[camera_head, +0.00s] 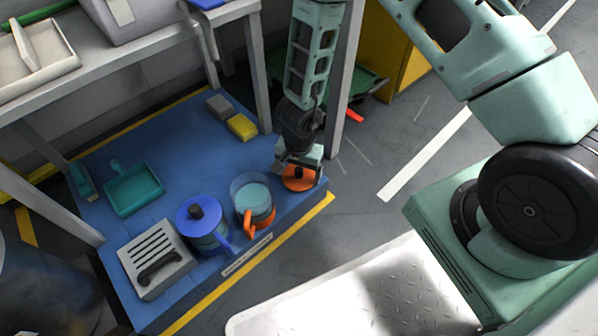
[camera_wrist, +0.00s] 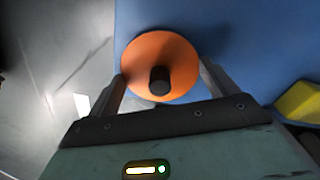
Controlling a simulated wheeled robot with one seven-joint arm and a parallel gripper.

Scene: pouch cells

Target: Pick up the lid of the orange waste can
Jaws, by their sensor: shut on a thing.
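The orange lid (camera_head: 299,181) is a round disc with a dark knob, at the right end of the blue platform. In the wrist view the orange lid (camera_wrist: 150,52) lies between the two fingers, with its black knob (camera_wrist: 159,80) facing me. My gripper (camera_head: 301,171) is shut on the lid from above, a finger at each side of its rim. I cannot tell whether the lid touches the platform. The waste can (camera_head: 252,198), with an orange handle and pale teal inside, stands uncovered just left of the lid.
A blue-lidded can (camera_head: 203,232) stands left of the orange one. A grey slotted box (camera_head: 155,258), a teal dustpan (camera_head: 133,190) and yellow and grey blocks (camera_head: 242,127) lie on the blue platform (camera_head: 180,150). A table leg (camera_head: 343,95) rises close behind my gripper.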

